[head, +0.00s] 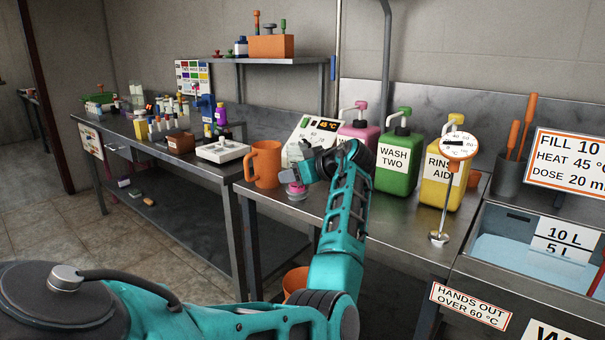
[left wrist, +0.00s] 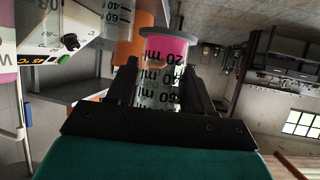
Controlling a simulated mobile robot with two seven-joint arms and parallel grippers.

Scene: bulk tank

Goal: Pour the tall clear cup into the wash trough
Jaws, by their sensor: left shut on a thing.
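My left gripper (head: 298,176) is shut on a clear graduated cup (left wrist: 165,75) with pink liquid at its base end. In the head view only the cup's pink lower part and base (head: 297,190) show below the jaws, and the cup looks upright. It is over the steel bench, beside the orange jug (head: 264,164); I cannot tell whether its base touches the bench. The wash trough (head: 507,222) is at the far right, holding pale blue water with 10 L and 5 L labels above it. My right gripper is not in view.
Pink (head: 359,131), green (head: 398,159) and yellow (head: 443,178) pump bottles stand along the bench back. A dial thermometer on a stand (head: 459,146) is between the bottles and the trough. A bench crowded with small items (head: 142,128) is at left.

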